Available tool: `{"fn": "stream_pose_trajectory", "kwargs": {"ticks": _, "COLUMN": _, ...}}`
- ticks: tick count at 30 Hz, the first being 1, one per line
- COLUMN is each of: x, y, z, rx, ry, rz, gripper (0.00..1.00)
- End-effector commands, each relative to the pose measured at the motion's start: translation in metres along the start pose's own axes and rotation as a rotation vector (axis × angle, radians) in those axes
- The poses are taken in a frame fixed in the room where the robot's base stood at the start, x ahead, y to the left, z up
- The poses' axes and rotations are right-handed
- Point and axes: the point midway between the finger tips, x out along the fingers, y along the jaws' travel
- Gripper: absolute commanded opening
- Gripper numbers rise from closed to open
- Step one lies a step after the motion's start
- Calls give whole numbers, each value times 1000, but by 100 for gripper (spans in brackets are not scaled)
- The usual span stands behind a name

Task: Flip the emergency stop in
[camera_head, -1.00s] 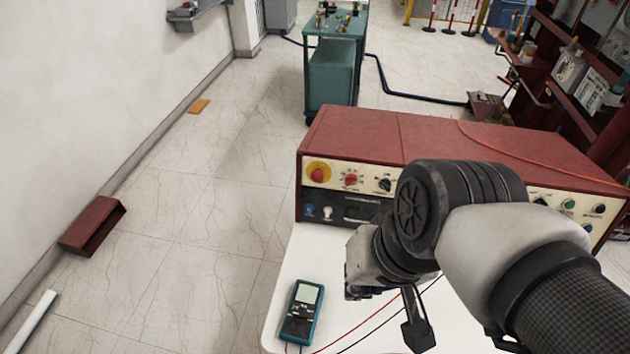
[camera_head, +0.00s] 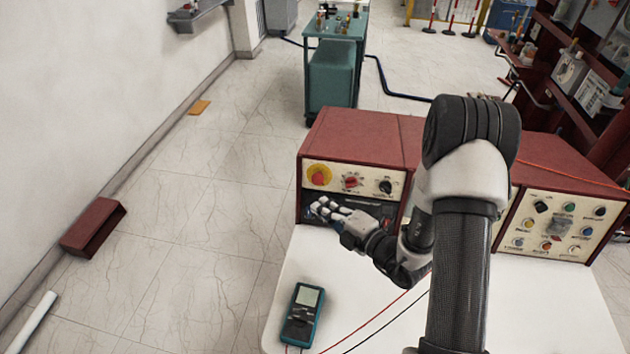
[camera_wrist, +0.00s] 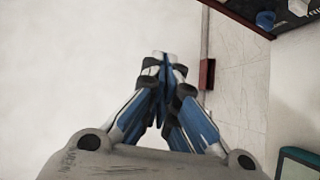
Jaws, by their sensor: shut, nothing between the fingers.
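The emergency stop (camera_head: 319,175) is a red mushroom button on a yellow round plate, at the left end of the cream panel of the red box. My gripper (camera_head: 318,207) is shut and empty, just below the button in the head view and pointing left in front of the box's lower dark panel. I cannot tell how far in front of the panel it is. In the wrist view my gripper (camera_wrist: 161,58) has its fingertips together against a pale wall, and the emergency stop is not seen there.
The red control box (camera_head: 352,138) stands on a white table (camera_head: 330,255). A teal multimeter (camera_head: 302,313) with red and black leads lies at the table's left front. More knobs and buttons sit close right of the emergency stop. Free floor lies left of the table.

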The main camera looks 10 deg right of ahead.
Motion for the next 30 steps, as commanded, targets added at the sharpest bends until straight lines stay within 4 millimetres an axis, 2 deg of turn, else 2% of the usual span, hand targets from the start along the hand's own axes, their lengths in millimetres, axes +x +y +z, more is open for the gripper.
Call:
{"fn": "stream_pose_trajectory", "kwargs": {"ticks": 1, "x": -4, "y": -16, "z": 11, "rx": 64, "ry": -52, "rz": -11, "gripper": 0}}
{"fn": "stream_pose_trajectory", "kwargs": {"ticks": 5, "x": -9, "y": -34, "z": 28, "rx": 147, "ry": -131, "rz": -18, "gripper": 0}}
{"fn": "stream_pose_trajectory", "kwargs": {"ticks": 18, "x": -7, "y": -37, "z": 31, "rx": 158, "ry": -142, "rz": -19, "gripper": 0}}
{"fn": "stream_pose_trajectory", "kwargs": {"ticks": 23, "x": 13, "y": -38, "z": 33, "rx": 155, "ry": -139, "rz": -19, "gripper": 0}}
{"fn": "stream_pose_trajectory", "kwargs": {"ticks": 30, "x": 64, "y": -40, "z": 40, "rx": 154, "ry": -138, "rz": -17, "gripper": 0}}
